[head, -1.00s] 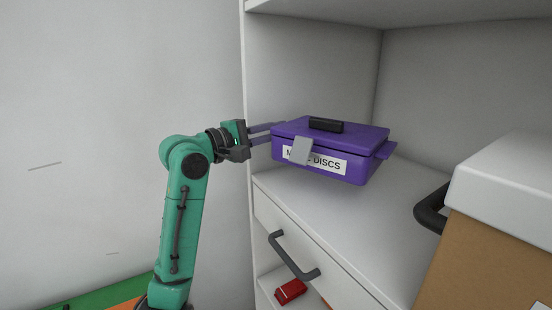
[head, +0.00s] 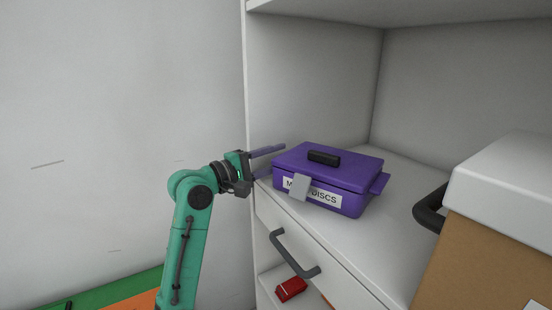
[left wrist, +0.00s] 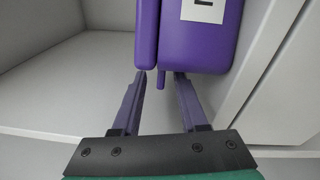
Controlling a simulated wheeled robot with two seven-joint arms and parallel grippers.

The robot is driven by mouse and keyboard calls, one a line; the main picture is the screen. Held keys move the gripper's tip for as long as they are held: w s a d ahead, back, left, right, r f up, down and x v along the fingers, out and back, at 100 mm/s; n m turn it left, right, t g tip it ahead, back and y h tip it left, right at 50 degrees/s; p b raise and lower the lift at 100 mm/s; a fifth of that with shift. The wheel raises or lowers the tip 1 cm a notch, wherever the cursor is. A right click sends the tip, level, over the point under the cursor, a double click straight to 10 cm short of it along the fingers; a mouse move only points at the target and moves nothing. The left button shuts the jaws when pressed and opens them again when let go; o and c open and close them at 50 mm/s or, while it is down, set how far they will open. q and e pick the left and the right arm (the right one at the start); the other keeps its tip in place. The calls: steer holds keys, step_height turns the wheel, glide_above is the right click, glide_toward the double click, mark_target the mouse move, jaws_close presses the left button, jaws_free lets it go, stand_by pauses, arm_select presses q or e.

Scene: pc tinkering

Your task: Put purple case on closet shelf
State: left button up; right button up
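The purple case (head: 325,180) has a black lid handle, a grey latch and a white label reading partly "DISCS". It rests upright on the white closet shelf (head: 395,225), near its front left. My left gripper (head: 275,160) is at the left of the case, with its fingers spread and nothing held between them. In the left wrist view the purple case (left wrist: 205,50) lies just ahead of the open gripper (left wrist: 161,80). The fingertips are right at the case's near end; whether they touch it I cannot tell. My right gripper is not in view.
A cardboard box (head: 480,255) with a white lid stands at the right. Below the shelf is a drawer front with a grey handle (head: 293,255), and a red object (head: 291,289) lies in the compartment under it. The shelf behind the case is clear.

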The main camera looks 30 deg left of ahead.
arm_select(q)
steer(key=shift+s+a+f+b, duration=0.15)
steer(key=shift+s+a+b, duration=0.05)
steer(key=shift+s+b, duration=0.15)
steer(key=b+v, duration=0.4)
steer(key=v, duration=0.7)
steer(key=shift+b, duration=0.4)
steer(key=shift+s, duration=0.1)
